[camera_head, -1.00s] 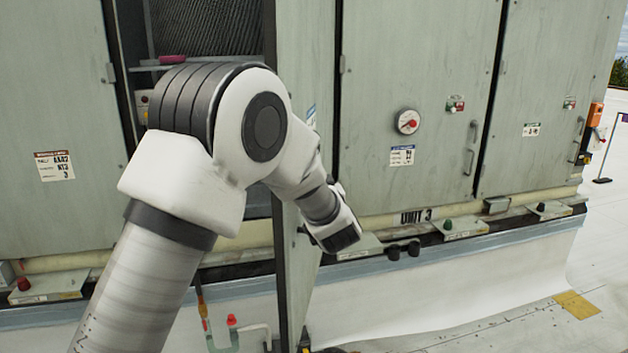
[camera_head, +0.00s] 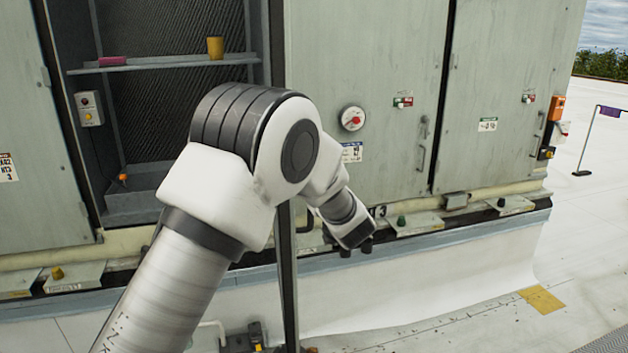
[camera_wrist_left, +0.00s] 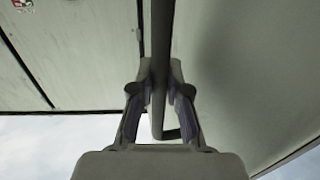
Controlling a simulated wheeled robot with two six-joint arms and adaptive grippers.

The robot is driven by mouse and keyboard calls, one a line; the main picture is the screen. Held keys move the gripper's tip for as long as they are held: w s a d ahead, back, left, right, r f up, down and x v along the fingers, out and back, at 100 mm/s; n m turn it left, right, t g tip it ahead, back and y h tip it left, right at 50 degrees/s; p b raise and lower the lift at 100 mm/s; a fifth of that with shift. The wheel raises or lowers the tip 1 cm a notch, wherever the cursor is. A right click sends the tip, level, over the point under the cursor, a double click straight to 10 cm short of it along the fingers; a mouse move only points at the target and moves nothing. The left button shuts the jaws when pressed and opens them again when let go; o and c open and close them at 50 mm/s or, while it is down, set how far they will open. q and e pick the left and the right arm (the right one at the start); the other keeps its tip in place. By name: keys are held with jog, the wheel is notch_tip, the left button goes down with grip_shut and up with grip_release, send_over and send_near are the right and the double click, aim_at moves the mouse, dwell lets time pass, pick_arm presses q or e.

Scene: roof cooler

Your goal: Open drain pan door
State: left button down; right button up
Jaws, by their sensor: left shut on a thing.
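The drain pan door (camera_head: 288,285) stands open and is seen almost edge-on in the head view, partly behind my left arm. In the left wrist view its inner or outer face (camera_wrist_left: 235,75) fills the right side; I cannot tell which. My left gripper (camera_wrist_left: 160,68) is shut on the door handle (camera_wrist_left: 160,35), a dark bar running between its fingers and bending toward the panel. The open compartment shows the drain pan (camera_head: 135,205) low inside, partly behind my arm. My right gripper is not in view.
Inside the compartment are a shelf (camera_head: 165,62) with a yellow cup (camera_head: 215,47) and a pink item (camera_head: 112,60). A closed cabinet door with a gauge (camera_head: 352,118) is to the right.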

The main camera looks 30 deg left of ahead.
pick_arm(q)
jog(key=shift+a+r, duration=0.1)
jog(key=shift+r, duration=0.2)
jog(key=c, duration=1.4)
grip_release()
jog(key=shift+o, duration=1.3)
jog(key=shift+a, duration=0.1)
jog(key=shift+f, duration=0.2)
jog(key=v, duration=0.7)
jog(key=shift+s, duration=0.1)
